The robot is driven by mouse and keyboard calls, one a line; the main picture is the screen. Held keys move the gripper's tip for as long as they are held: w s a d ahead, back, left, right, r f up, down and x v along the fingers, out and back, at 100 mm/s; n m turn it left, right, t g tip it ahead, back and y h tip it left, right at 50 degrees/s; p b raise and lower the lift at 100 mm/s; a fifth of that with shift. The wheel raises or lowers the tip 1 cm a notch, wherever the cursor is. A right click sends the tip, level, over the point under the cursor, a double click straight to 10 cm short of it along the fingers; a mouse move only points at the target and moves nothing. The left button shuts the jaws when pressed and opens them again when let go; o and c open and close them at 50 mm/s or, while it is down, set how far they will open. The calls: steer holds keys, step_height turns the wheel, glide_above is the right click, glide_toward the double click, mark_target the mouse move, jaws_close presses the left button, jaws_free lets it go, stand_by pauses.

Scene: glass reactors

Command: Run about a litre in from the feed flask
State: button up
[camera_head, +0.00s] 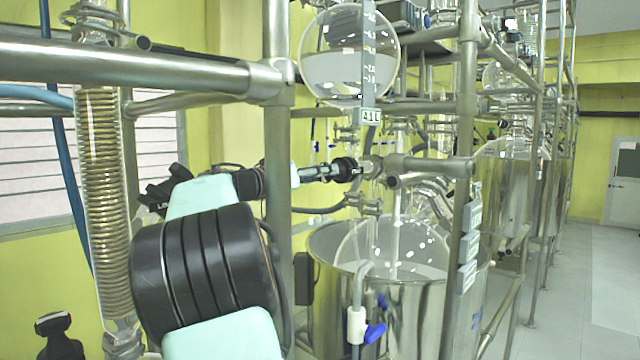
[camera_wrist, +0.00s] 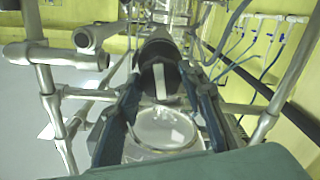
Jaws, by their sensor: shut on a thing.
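The feed flask (camera_head: 335,50) is a round glass vessel high in the head view, with a pale liquid in its lower half. The glass reactor (camera_head: 385,245) sits below in a steel bath (camera_head: 400,310).
Steel rails (camera_head: 130,70) cross close to my arm, with an upright post (camera_head: 277,150) beside it. A coiled glass condenser (camera_head: 103,200) stands left. A blue-handled valve (camera_head: 374,333) is in front of the bath. Open floor (camera_head: 590,290) lies to the right.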

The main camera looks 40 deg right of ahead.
steer(key=n+b, duration=0.1)
steer(key=n, duration=0.4)
steer(key=shift+n, duration=0.4)
stand_by(0.3)
steer(key=o, duration=1.2)
steer(key=shift+c, duration=0.2)
steer(key=s+a, duration=0.1)
steer(key=a, duration=1.1)
